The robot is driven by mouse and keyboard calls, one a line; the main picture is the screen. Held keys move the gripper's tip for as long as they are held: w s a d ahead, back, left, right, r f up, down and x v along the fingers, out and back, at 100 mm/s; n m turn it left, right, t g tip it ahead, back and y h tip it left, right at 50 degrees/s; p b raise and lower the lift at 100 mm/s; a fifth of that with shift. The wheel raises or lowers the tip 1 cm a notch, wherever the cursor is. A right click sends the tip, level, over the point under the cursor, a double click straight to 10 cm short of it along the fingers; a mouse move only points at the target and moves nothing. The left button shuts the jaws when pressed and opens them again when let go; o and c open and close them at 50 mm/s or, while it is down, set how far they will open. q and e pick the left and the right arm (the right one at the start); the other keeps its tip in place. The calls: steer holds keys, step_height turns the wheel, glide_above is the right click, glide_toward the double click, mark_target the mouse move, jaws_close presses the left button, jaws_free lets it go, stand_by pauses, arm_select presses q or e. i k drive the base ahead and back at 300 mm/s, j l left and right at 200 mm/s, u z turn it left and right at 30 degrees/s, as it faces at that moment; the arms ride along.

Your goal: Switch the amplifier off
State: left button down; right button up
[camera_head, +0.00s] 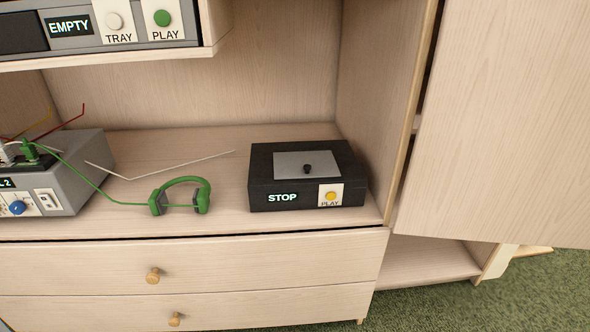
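A grey box (90,165), which looks like the amplifier, stands on the cabinet top at the left edge and is partly cut off. Its front has a lit display ending in "2" (6,183), a blue knob (17,208) and a small white switch plate (46,200). I cannot tell the switch's position. Green and white plugs (30,151) sit on its top, and a green cable runs to green headphones (181,196) lying to its right. Neither of my grippers is in view.
A black player (308,178) showing "STOP" with a yellow PLAY button stands right of the headphones. A shelf above holds a unit (110,25) reading "EMPTY". A thin white cable (170,170) lies behind the headphones. A large wooden panel (500,120) stands at right. Drawers (200,270) are below.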

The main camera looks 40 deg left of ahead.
mark_target(48, 203)
steer(key=u, duration=2.9)
